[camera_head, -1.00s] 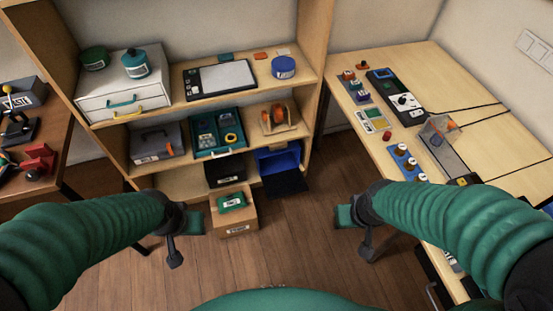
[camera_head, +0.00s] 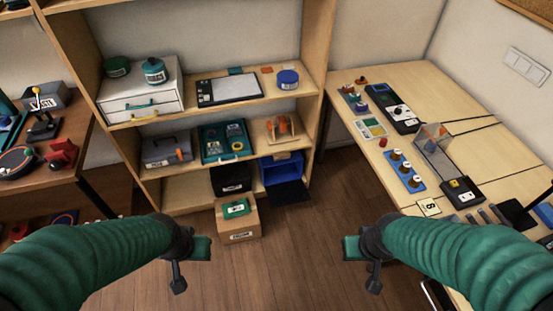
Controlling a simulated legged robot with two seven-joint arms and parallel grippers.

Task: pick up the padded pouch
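A small green flat item with a white label (camera_head: 236,208) lies on top of a cardboard box (camera_head: 239,232) on the floor in front of the shelf. It may be the padded pouch, but it is too small to be sure. My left gripper (camera_head: 201,248) is at the lower left of the box, apart from it, with nothing seen in it. My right gripper (camera_head: 351,248) is to the right of the box over bare floor, also seemingly empty. The opening of both grippers is unclear from this angle.
A wooden shelf (camera_head: 240,104) holds a white drawer unit (camera_head: 140,92), a teal tray (camera_head: 226,143) and a blue bin (camera_head: 281,168). A table with devices (camera_head: 462,110) stands right, another table (camera_head: 75,150) left.

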